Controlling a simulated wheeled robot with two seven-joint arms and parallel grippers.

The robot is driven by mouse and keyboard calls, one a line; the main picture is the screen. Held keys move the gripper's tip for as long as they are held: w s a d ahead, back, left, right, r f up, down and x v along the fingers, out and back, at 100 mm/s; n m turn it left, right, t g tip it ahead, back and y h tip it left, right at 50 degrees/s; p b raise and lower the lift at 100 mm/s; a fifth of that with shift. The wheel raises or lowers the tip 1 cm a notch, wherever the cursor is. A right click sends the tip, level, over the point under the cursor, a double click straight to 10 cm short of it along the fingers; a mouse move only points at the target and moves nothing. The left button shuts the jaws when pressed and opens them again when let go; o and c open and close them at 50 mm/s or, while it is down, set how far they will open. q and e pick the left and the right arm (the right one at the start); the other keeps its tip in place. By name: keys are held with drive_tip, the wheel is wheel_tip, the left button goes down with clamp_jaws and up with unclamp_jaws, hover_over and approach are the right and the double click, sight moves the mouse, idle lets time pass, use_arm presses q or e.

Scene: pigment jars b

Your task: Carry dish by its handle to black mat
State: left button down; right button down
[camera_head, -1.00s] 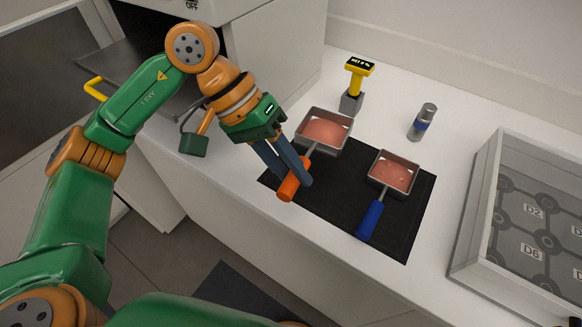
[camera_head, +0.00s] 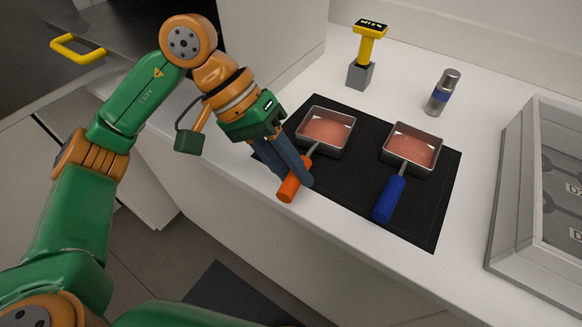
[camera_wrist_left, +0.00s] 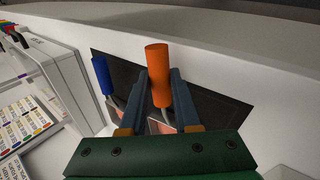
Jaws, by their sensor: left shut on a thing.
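The dish (camera_head: 326,132) with the orange handle (camera_head: 289,188) is a square metal pan with pinkish contents. It is level at the left part of the black mat (camera_head: 350,188), and mat shows around it; whether it touches the mat is hard to tell. My left gripper (camera_head: 296,177) is shut on the orange handle, its blue fingers on either side. In the left wrist view the orange handle (camera_wrist_left: 158,78) stands between the fingers, and the gripper body hides most of the dish. My right gripper is not in view.
A similar dish (camera_head: 412,148) with a blue handle (camera_head: 388,199) rests on the mat's right part. Behind are a yellow-topped device on a grey block (camera_head: 360,76) and a metal cylinder (camera_head: 443,93). A grey tray (camera_head: 515,190) bounds the right. The counter's front edge is close.

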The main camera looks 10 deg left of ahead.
use_arm(q)
drive_tip(key=shift+f, duration=0.15)
idle(0.5)
drive_tip(key=c, duration=0.6)
unclamp_jaws()
drive_tip(key=shift+o, duration=0.2)
wheel_tip(320, 180, up, 6)
drive_tip(key=p, duration=0.4)
